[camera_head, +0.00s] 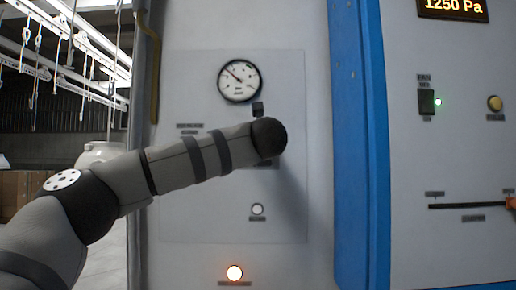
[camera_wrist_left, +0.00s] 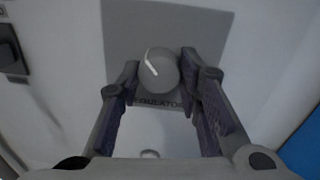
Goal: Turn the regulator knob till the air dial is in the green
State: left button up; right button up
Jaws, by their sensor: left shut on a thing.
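The regulator knob (camera_wrist_left: 158,73) is a round grey knob with a white pointer line, which tilts toward the upper left in the left wrist view. My left gripper (camera_wrist_left: 162,78) has a finger on each side of the knob and is shut on it. In the head view my left arm's dark end hides the knob and the fingers. The air dial (camera_head: 239,81) is a round white gauge above my arm. My right gripper is in neither view.
Below are a white button (camera_head: 257,209) and a lit orange lamp (camera_head: 235,272). A blue post (camera_head: 357,150) divides the panels; the right one has a display (camera_head: 453,9) reading 1250 Pa.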

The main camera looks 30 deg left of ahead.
pick_arm(q)
jog(key=shift+m, duration=0.3)
jog(key=shift+s+a+m+t+h, duration=0.1)
jog(key=shift+m+t+h, duration=0.2)
jog(key=shift+m, duration=4.3)
jog(key=shift+m+t+h, duration=0.1)
jog(key=shift+m+t, duration=0.3)
jog(key=shift+m, duration=4.2)
jog(key=o, duration=1.1)
jog(key=shift+o, duration=0.2)
jog(key=r+v, duration=0.1)
jog(key=v, duration=1.1)
jog(key=shift+f, duration=0.45)
